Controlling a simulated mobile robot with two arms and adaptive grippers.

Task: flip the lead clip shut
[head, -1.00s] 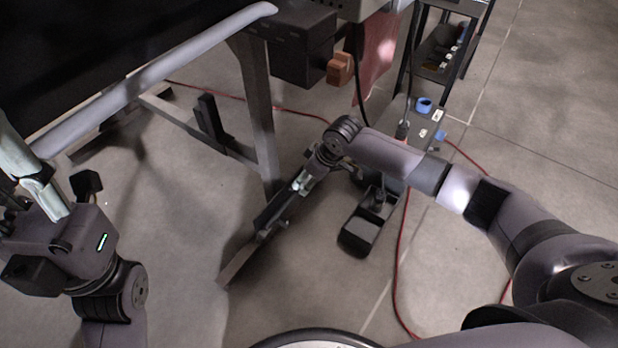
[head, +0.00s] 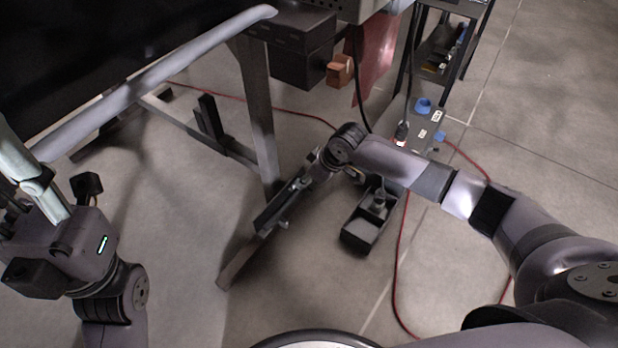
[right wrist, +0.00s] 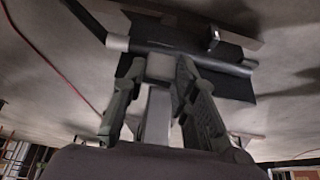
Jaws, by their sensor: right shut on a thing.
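My right arm reaches in from the right in the head view, and its gripper (head: 312,172) points down-left beside the frame's leg. In the right wrist view my right gripper (right wrist: 160,65) has both fingers drawn in on a small pale grey piece. Just beyond the fingertips are a dark flat plate (right wrist: 225,82) and a silver rod (right wrist: 118,43). I cannot tell which part is the lead clip. My left gripper's body (head: 75,245) is at the left edge of the head view, by a pale tube (head: 40,180). Its fingertips are not clear.
The dark conveyor (head: 110,60) with its grey rail (head: 155,75) fills the upper left. Its metal leg (head: 258,125) stands close to my right gripper. A red cable (head: 397,270) crosses the floor on the right.

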